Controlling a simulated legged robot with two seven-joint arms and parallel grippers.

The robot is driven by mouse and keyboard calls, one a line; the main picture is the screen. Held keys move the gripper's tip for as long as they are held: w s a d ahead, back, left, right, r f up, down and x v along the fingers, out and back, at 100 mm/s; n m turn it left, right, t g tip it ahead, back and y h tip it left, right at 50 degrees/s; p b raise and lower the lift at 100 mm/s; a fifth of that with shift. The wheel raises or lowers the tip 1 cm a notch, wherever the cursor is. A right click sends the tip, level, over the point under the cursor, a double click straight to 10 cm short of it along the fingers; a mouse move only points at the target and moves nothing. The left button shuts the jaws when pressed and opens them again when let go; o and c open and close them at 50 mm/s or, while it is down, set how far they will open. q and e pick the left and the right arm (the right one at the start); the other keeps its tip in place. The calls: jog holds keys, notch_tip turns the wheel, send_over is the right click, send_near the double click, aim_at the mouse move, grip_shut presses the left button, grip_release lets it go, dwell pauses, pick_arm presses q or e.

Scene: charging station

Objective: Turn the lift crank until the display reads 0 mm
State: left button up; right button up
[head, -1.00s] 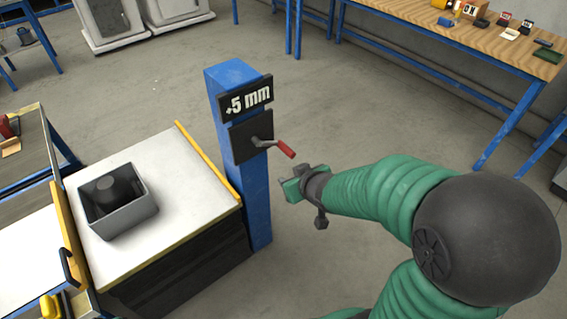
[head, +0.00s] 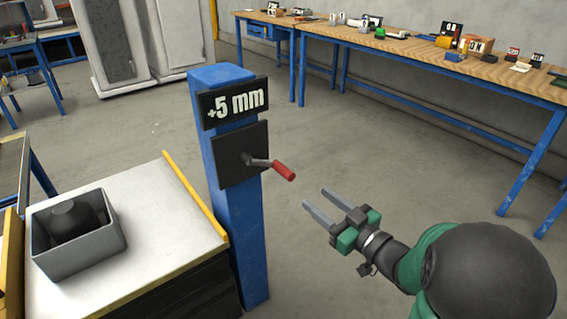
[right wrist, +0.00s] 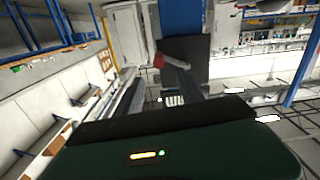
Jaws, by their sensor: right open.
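The lift crank (head: 270,165) has a grey arm and a red handle (head: 284,171) that points to the right. It sits on a black plate (head: 238,152) on a blue post (head: 222,185). The display (head: 234,102) above it reads +5 mm. My right gripper (head: 319,204) is open and empty, to the right of and a little below the red handle, apart from it. In the right wrist view the red handle (right wrist: 159,62) shows beyond the fingers, in front of the black plate (right wrist: 187,55). My left gripper is in no view.
A white-topped lift table (head: 150,215) with a yellow edge stands left of the post and carries a grey bin (head: 90,250) with a dark object inside. A wooden workbench (head: 400,48) with several items runs along the back. The floor right of the post is clear.

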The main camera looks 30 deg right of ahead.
aim_at(284, 172)
jog(key=w+b, duration=0.1)
jog(key=w, duration=0.3)
jog(key=w+b, duration=0.1)
jog(key=w, duration=0.4)
jog(key=w+a+b, duration=0.1)
jog(key=w+b, duration=0.1)
jog(key=w, duration=0.3)
jog(key=shift+f, duration=0.25)
jog(key=shift+w+r, duration=0.1)
jog(key=shift+w, duration=0.25)
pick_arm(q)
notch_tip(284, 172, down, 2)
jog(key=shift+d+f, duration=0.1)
pick_arm(e)
jog(key=shift+c, duration=0.2)
grip_shut()
jog(key=shift+d, duration=0.1)
